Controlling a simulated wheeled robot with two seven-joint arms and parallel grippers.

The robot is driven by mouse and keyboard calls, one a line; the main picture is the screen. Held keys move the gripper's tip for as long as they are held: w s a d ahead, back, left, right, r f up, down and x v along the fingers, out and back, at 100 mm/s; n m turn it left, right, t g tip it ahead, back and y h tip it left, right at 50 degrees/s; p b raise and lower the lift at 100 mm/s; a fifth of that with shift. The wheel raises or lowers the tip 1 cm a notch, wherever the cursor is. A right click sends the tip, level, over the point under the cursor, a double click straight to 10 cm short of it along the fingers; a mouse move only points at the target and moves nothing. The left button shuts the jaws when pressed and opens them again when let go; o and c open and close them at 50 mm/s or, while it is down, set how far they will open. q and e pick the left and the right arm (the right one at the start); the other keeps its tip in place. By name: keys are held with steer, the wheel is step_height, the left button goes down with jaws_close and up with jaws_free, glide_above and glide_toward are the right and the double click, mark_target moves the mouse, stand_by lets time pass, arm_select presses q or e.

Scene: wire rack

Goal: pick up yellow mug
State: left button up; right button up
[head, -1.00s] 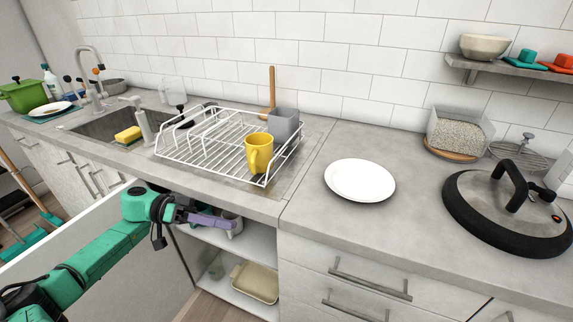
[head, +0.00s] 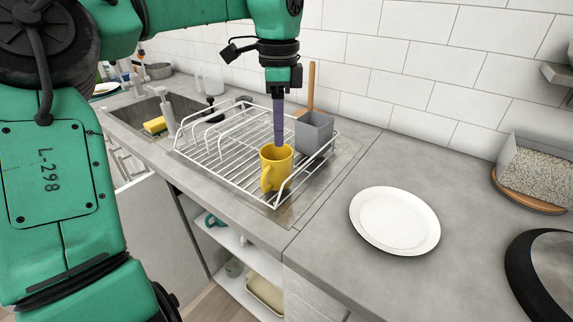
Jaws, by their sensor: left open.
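The yellow mug (head: 275,169) stands upright in the front right part of the white wire rack (head: 225,152), its handle toward the front left. My left gripper (head: 279,140) comes down from above, fingers pointing down, at the mug's back rim. The fingers overlap in this view, and I cannot tell whether one is inside the mug or whether they touch it. The gripper is open. My right gripper is out of view.
A grey utensil holder (head: 314,133) stands close behind and right of the mug, with a wooden handle (head: 311,84) behind it. A white plate (head: 395,220) lies on the counter to the right. A sink (head: 150,110) with a yellow sponge (head: 155,125) is at left.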

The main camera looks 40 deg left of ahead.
arm_select(q)
glide_above(276, 189)
step_height(276, 189, down, 6)
step_height(276, 189, down, 7)
steer(key=shift+r+p, duration=0.1)
steer(key=shift+p, duration=0.8)
steer(key=shift+a+f, duration=0.1)
steer(key=shift+f, duration=0.25)
jaws_close()
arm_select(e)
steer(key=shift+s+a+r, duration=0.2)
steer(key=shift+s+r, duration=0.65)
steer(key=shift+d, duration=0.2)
